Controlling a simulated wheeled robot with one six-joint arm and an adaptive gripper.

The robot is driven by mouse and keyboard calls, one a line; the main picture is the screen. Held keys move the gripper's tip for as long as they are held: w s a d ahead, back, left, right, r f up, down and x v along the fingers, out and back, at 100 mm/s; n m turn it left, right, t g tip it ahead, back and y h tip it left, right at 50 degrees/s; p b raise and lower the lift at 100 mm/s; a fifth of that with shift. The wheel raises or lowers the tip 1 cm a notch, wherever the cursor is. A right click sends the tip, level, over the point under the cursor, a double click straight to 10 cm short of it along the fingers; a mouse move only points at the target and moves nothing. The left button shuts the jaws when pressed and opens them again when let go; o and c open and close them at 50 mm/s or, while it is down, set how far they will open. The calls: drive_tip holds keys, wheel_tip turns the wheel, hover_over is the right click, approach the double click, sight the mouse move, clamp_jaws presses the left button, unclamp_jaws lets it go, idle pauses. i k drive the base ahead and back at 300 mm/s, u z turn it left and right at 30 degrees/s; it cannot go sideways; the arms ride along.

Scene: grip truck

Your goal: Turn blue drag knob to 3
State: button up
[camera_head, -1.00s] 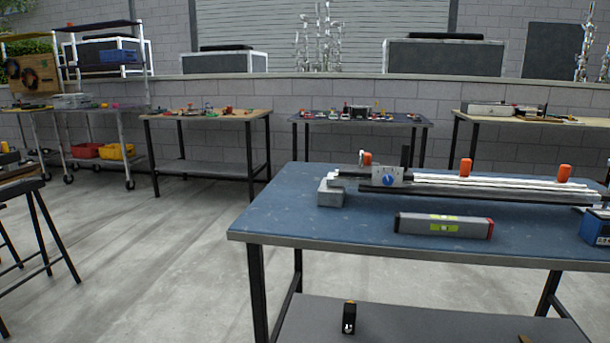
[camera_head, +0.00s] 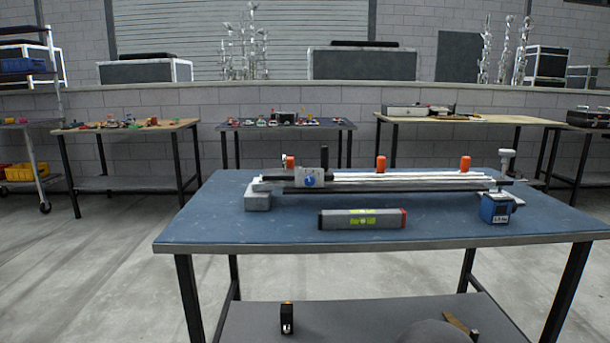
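The blue drag knob (camera_head: 310,181) is a small round dial on a grey plate (camera_head: 325,184) at the left end of a long silver rail device (camera_head: 405,180). The device lies across the back of the blue-topped table (camera_head: 255,228). The mark the knob points to is too small to read. My gripper is not in view.
A grey level (camera_head: 362,219) with a yellow-green window lies in front of the device. A blue box (camera_head: 496,209) stands at the right, a grey block (camera_head: 258,199) at the left. Orange caps rise behind the rail. Open floor (camera_head: 90,270) lies left of the table.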

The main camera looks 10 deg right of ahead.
sight(310, 180)
drive_tip(key=u, duration=0.7)
drive_tip(key=k, duration=0.95)
drive_tip(key=u, duration=3.55)
drive_tip(key=i, duration=0.1)
drive_tip(key=z, duration=2.3)
drive_tip(key=i, duration=1.3)
drive_tip(key=z, duration=1.45)
drive_tip(key=i, duration=0.75)
drive_tip(key=z, duration=0.85)
